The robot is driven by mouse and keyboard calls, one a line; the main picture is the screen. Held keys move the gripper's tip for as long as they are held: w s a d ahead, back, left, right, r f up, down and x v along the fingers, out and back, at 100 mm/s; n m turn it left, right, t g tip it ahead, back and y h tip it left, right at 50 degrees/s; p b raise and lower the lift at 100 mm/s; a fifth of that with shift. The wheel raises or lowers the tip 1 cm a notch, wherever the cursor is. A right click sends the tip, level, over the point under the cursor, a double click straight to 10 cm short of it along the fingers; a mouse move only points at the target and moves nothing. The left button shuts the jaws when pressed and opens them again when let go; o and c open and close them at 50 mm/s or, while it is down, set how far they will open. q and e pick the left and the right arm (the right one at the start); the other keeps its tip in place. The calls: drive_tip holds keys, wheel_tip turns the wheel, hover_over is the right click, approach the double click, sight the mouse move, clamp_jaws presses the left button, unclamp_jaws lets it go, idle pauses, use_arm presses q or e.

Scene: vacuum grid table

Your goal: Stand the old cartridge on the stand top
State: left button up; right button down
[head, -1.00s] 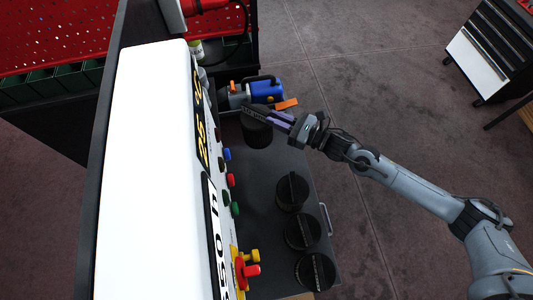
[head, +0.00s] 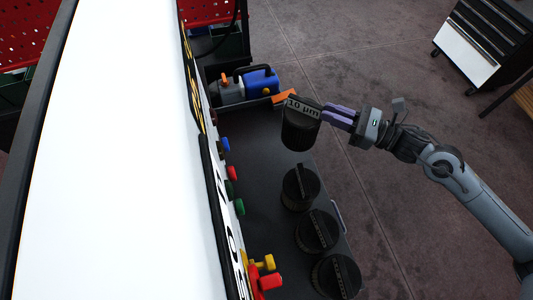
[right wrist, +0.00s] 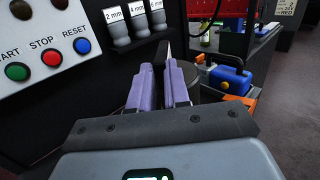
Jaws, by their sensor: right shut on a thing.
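A black cylindrical cartridge (head: 299,132) with a "10 µm" label on its top grip bar hangs from my right gripper (head: 324,112). The purple fingers are shut on that bar, and the cartridge looks upright. In the right wrist view the fingers (right wrist: 168,78) are close together, with part of the dark cartridge (right wrist: 207,95) behind them. The dark stand top (head: 262,200) lies below and beside the machine panel. Whether the cartridge touches it I cannot tell; it appears raised. My left gripper is not in view.
Three similar black cartridges (head: 317,231) stand in a row along the stand's right side. A blue and grey device (head: 248,86) sits in a tray at the back. Coloured knobs (head: 232,173) stick out from the white machine (head: 110,150). The stand's middle left is clear.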

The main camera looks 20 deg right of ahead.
sight(288, 119)
drive_tip(key=w+a+f, duration=0.2)
drive_tip(key=a+f, duration=0.1)
drive_tip(key=w+a+f, duration=0.2)
drive_tip(key=w, duration=0.1)
drive_tip(key=w+a+f+b, duration=0.1)
drive_tip(key=w+a+f, duration=0.1)
drive_tip(key=a+f, duration=0.1)
drive_tip(key=shift+w+a+f, duration=0.25)
drive_tip(key=shift+a+f, duration=0.05)
drive_tip(key=shift+f, duration=2.05)
drive_tip(key=shift+f+b, duration=0.15)
drive_tip(key=shift+b, duration=0.2)
drive_tip(key=c, duration=1.1)
unclamp_jaws()
